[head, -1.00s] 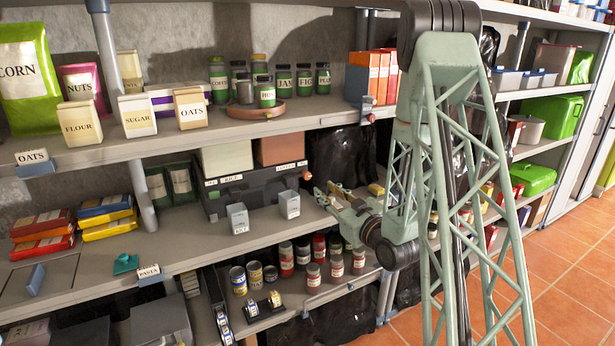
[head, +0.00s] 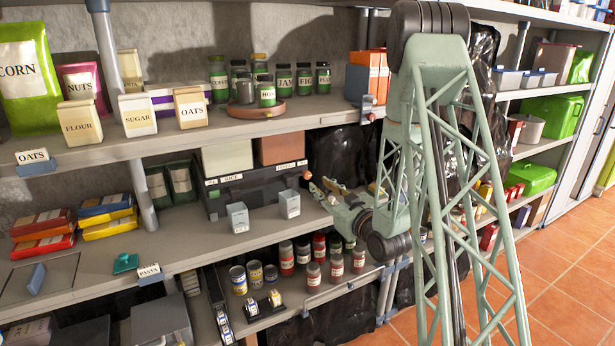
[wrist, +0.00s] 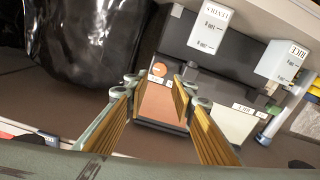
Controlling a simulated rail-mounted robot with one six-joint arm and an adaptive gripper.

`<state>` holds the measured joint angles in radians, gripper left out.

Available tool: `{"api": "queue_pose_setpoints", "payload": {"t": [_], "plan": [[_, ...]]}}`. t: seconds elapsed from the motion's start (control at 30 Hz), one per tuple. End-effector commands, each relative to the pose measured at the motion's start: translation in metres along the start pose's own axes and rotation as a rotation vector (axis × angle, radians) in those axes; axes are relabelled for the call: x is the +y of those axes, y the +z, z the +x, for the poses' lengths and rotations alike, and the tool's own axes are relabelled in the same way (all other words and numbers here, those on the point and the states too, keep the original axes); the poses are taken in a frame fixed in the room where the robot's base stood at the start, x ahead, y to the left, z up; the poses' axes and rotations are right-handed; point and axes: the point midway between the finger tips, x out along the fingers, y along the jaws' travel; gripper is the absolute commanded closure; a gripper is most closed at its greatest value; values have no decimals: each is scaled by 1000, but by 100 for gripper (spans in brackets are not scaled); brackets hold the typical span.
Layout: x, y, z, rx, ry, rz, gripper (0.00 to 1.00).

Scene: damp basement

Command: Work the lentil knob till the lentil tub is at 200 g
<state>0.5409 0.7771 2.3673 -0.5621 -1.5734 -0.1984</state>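The dispenser is a dark box (head: 255,192) on the middle shelf, with a cream hopper and a terracotta hopper (head: 279,150) on top. An orange knob (head: 307,176) sits at its right end, beside the terracotta hopper; it also shows in the wrist view (wrist: 160,69). The lentil tub (head: 289,204), pale grey, stands on the shelf in front; the wrist view shows its label inverted (wrist: 210,30). Its weight is too small to read. The rice tub (head: 237,217) stands left of it. My gripper (head: 326,189) is open and empty, its fingers (wrist: 158,86) apart and pointing towards the knob.
Black plastic sheeting (head: 335,155) hangs right of the dispenser. Jars and cans (head: 313,275) stand on the shelf below. The upper shelf (head: 335,117) runs over the dispenser, with a small grey tag holder (head: 368,105) on its edge.

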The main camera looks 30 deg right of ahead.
Motion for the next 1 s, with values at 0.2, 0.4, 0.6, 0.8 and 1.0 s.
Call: {"api": "queue_pose_setpoints", "payload": {"t": [0.2,0.4,0.6,0.8,1.0], "plan": [[-1,0,30,1,-1,0,76],[-1,0,56,1,-1,0,76],[0,0,80,1,0,-1,76],[0,0,96,0,0,0,76],[0,0,103,0,1,0,76]]}}
